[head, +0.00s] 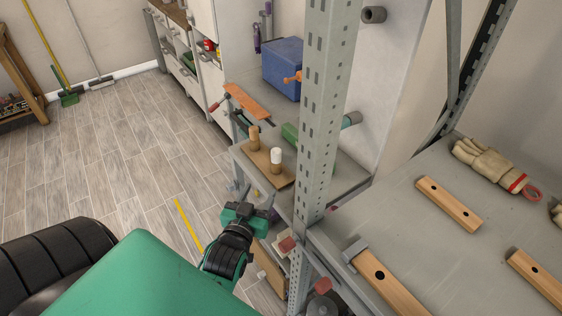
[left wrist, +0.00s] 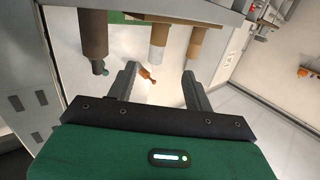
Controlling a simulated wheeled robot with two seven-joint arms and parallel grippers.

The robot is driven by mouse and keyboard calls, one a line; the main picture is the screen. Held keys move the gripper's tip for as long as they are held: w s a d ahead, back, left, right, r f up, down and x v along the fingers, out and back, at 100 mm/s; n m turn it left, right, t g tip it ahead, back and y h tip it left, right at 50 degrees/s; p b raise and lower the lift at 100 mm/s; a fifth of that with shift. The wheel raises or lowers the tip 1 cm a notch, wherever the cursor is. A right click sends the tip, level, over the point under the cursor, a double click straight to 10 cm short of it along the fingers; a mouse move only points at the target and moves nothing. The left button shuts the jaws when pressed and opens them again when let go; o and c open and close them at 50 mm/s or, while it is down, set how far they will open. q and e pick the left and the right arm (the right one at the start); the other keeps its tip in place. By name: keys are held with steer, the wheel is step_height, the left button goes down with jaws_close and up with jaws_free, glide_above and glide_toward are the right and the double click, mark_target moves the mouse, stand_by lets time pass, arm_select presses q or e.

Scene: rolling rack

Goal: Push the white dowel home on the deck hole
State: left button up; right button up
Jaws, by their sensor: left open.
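The white dowel (head: 277,155) stands upright at the near end of a small wooden board (head: 263,167) on the rack's left shelf. It also shows in the left wrist view (left wrist: 159,40). Its foot meets the board, but the hole is hidden. A tan wooden dowel (head: 254,138) stands farther back on the same board. My left gripper (head: 255,196) is open and empty, in front of the board's near edge and apart from the white dowel. In the left wrist view its fingers (left wrist: 160,85) point toward the shelf. My right gripper is not in view.
A perforated steel post (head: 323,95) rises just right of the board. A blue bin (head: 283,67) and an orange tool (head: 249,103) lie behind. The right deck (head: 405,225) holds drilled wooden bars (head: 450,203) and gloves (head: 488,163). Open floor (head: 130,170) lies left.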

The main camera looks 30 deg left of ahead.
mark_target(275, 160)
arm_select(q)
steer(key=shift+t, duration=0.3)
steer(key=x, duration=0.2)
steer(key=p+x, duration=0.1)
steer(key=x, duration=0.2)
steer(key=r+p+x, duration=0.1)
steer(key=x, duration=0.1)
steer(key=shift+w+r, duration=0.1)
steer(key=shift+w, duration=0.05)
steer(key=shift+w+a+p, duration=0.15)
steer(key=shift+w+p, duration=0.15)
steer(key=shift+w, duration=0.2)
steer(key=p+x, duration=0.2)
steer(key=x, duration=0.2)
steer(key=shift+w+p, duration=0.3)
steer(key=shift+w, duration=0.35)
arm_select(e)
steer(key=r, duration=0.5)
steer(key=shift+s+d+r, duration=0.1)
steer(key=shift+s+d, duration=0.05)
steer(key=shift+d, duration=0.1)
